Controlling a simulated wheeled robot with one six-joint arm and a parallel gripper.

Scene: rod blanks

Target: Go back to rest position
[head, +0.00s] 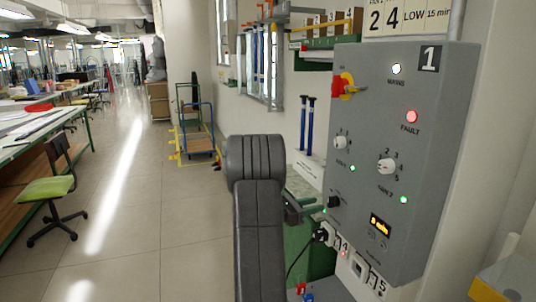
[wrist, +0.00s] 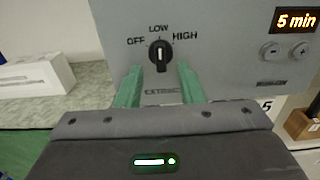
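The grey control panel (head: 385,130) numbered 1 stands at the right in the head view. Its lower-left black knob (head: 334,202) is labelled OFF, LOW and HIGH in the wrist view. There the knob (wrist: 160,54) has its white mark pointing up at LOW. My gripper (wrist: 161,78) has two green fingers, spread apart just below and either side of the knob, with nothing held between them. Whether a finger touches the knob or panel I cannot tell. In the head view my dark arm reaches toward the panel's lower left and hides part of the bench.
A display (head: 380,225) reads 5 min. A red FAULT lamp (head: 411,117) is lit. Plugs and sockets sit below the panel. A white box (wrist: 35,75) lies on the bench at left in the wrist view. A green chair (head: 48,188) stands left; the aisle floor is clear.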

